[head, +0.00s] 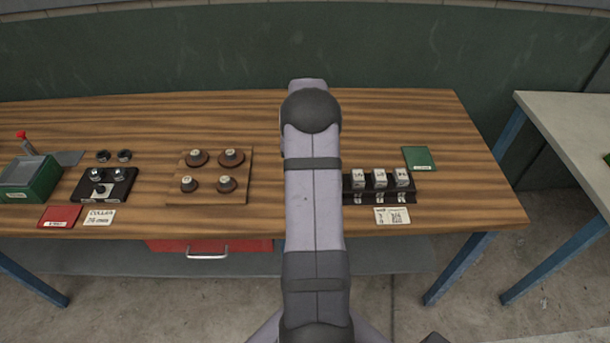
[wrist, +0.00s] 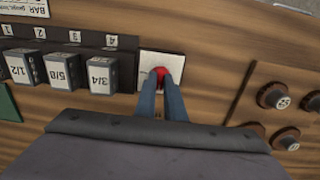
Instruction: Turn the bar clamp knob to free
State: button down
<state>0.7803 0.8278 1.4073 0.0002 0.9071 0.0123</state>
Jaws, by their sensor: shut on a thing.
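A small red knob (wrist: 159,74) sits on a white plate (wrist: 148,61), in the wrist view, beside the end of the black block rack. I take it to be the bar clamp knob. My gripper (wrist: 161,81) has its two blue fingers shut on the knob from its near side. The fingers cover part of the knob, so its pointing direction and any marks on the plate cannot be read. In the head view my arm hides the knob, the plate and the gripper.
The black rack (wrist: 80,39) with several labelled blocks stands close to the plate; the rack also shows in the head view (head: 385,195). A wooden board (head: 207,198) with round brown knobs is on the other side. A green card (head: 419,158) lies behind the rack. Bare wood lies between.

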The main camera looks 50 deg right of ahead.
dwell(0.5)
jog(key=c, duration=1.8)
grip_release()
jog(key=shift+c, duration=0.2)
jog(key=shift+r+b, duration=1.2)
jog(key=shift+r, duration=2.55)
